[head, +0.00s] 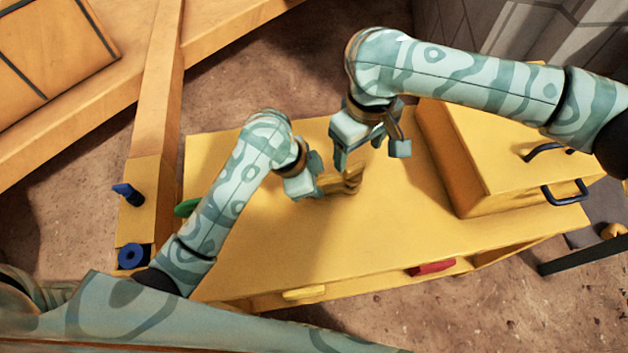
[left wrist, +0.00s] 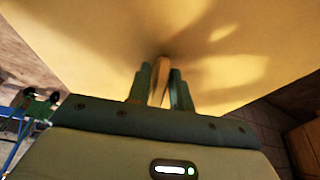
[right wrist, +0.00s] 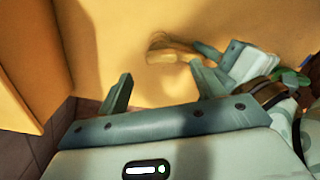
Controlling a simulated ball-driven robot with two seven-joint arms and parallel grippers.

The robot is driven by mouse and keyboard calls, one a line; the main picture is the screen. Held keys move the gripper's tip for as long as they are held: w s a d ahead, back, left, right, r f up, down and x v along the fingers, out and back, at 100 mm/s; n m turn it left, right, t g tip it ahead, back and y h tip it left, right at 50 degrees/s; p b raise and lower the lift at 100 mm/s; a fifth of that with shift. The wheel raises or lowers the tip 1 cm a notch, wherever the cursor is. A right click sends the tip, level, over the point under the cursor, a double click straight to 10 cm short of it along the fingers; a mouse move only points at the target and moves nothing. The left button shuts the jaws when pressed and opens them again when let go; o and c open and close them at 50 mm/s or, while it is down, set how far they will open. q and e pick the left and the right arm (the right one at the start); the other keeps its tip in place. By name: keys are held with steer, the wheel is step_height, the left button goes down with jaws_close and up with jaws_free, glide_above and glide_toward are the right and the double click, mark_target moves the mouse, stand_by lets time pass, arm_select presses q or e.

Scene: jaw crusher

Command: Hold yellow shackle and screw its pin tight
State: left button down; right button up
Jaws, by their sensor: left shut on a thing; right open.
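The yellow shackle (head: 350,183) is on or just above the middle of the yellow tabletop (head: 290,250). My left gripper (head: 322,182) is shut on its left side. In the left wrist view a narrow yellow part of the shackle (left wrist: 159,80) stands between the two fingers (left wrist: 158,88). My right gripper (head: 370,153) is open and empty above the shackle, its fingers pointing down. In the right wrist view the shackle (right wrist: 172,52) lies beyond and between the spread fingers (right wrist: 163,90), not touching them. The pin cannot be told apart from the shackle body.
A yellow box (head: 490,150) with dark handles stands on the table's right. A red handle (head: 433,267) and a yellow handle (head: 304,293) are on the front edge. A green item (head: 187,207) is at the left edge, beside a yellow beam (head: 160,90). The front tabletop is clear.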

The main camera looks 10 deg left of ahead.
stand_by(0.3)
arm_select(q)
steer(key=c, duration=1.2)
jaws_free()
steer(key=shift+o, duration=0.2)
steer(key=shift+p+v, duration=0.75)
steer(key=shift+p, duration=0.15)
arm_select(e)
steer(key=shift+r, duration=1.25)
arm_select(q)
steer(key=p+v, duration=0.9)
steer(key=p, duration=0.3)
steer(key=shift+d+r, duration=0.2)
steer(key=shift+r, duration=0.05)
arm_select(e)
step_height(320, 180, up, 16)
steer(key=s+t, duration=0.1)
steer(key=shift+r, duration=0.15)
